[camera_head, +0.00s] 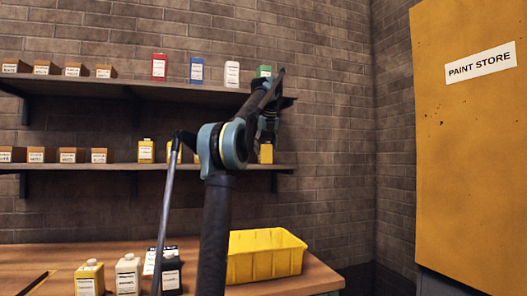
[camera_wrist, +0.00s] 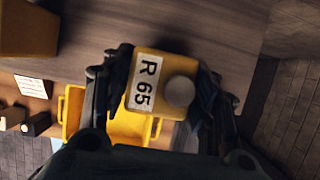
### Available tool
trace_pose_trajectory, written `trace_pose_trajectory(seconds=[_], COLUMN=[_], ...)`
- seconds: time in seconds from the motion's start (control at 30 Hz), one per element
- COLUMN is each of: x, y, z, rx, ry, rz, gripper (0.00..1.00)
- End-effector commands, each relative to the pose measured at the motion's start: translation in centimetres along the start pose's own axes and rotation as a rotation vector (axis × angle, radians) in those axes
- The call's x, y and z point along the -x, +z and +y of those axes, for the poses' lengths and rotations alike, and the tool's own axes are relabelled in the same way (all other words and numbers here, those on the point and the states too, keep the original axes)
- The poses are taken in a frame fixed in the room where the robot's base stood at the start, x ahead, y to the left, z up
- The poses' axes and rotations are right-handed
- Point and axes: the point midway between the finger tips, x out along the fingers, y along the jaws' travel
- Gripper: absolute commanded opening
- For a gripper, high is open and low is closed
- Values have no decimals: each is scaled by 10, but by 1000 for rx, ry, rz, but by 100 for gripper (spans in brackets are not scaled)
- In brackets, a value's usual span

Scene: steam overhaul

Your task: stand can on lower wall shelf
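My gripper (camera_wrist: 162,95) is shut on a yellow can marked R 65, with a finger against each side. The can's grey cap and label show in the wrist view (camera_wrist: 160,62). In the head view the held can (camera_head: 265,154) shows partly behind my gripper, near the right end of the lower wall shelf (camera_head: 110,166). It looks upright at shelf height. Whether its base touches the shelf is hidden. Other yellow cans (camera_head: 146,151) stand further left on that shelf, partly behind my arm.
The upper shelf (camera_head: 120,88) holds small boxes and red, blue, white and green cans, close to my arm. Small boxes (camera_head: 72,155) fill the lower shelf's left. A yellow bin (camera_head: 265,262) and several cans stand on the bench (camera_head: 40,255). A paint store cabinet (camera_head: 470,130) is at right.

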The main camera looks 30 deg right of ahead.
Motion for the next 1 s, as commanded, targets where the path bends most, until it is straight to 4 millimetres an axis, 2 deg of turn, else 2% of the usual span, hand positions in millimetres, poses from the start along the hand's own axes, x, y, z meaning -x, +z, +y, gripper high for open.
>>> trace_pose_trajectory(seconds=[0.47,0.97,1.0], x=[3,54,55], y=[1,1,-4], z=[0,0,0], rx=[0,-1,-1], ry=[0,-1,-1], rz=[0,0,0], gripper=[70,70,70])
